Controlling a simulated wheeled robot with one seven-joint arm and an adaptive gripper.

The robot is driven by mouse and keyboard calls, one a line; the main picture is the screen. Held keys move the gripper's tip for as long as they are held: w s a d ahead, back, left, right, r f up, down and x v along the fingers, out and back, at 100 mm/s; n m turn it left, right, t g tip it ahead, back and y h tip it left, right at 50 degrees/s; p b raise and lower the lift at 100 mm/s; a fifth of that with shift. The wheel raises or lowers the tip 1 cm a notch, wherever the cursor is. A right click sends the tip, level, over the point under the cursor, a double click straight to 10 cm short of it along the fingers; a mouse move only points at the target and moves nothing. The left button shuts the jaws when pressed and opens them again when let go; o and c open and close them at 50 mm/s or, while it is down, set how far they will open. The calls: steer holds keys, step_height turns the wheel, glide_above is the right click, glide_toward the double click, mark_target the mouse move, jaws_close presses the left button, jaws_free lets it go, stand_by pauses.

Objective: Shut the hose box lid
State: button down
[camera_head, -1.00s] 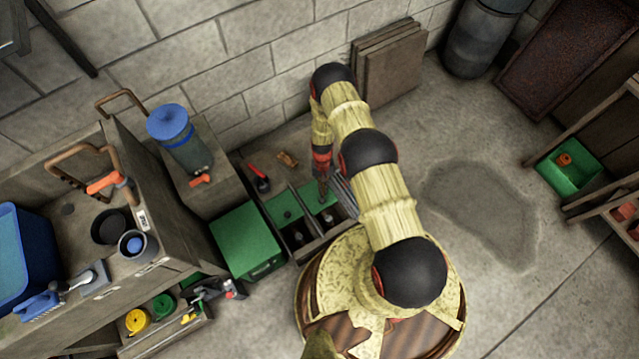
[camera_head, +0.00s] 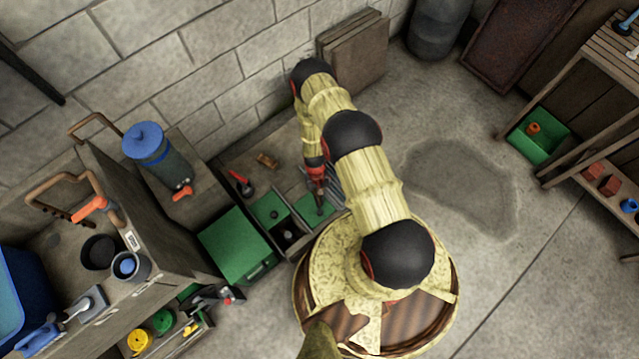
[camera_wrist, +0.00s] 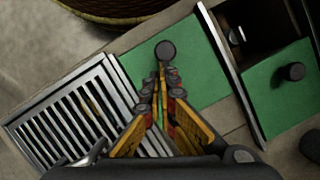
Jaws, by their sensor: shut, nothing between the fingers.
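A green sliding lid (camera_head: 309,205) with a dark round knob lies in the low bench, beside a slatted grate. In the wrist view, the lid (camera_wrist: 200,68) reaches toward my base, and no dark opening shows along its visible part. My gripper (camera_wrist: 162,68) is shut and empty, its fingertips right at the knob (camera_wrist: 166,50) on the grate-lid row's near side; contact cannot be told. In the head view my gripper (camera_head: 320,208) points down onto this lid. A second green lid (camera_wrist: 272,98) with a knob leaves a dark opening (camera_wrist: 262,28) beside it.
A green box (camera_head: 237,245) stands left of the bench. A red-handled tool (camera_head: 241,183) lies on the bench behind the second lid. A blue-topped canister (camera_head: 150,155) stands farther left. My base is close to the bench front. Open floor lies to the right.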

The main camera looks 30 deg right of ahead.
steer(key=a+v, duration=0.1)
steer(key=v, duration=1)
steer(key=shift+d, duration=0.5)
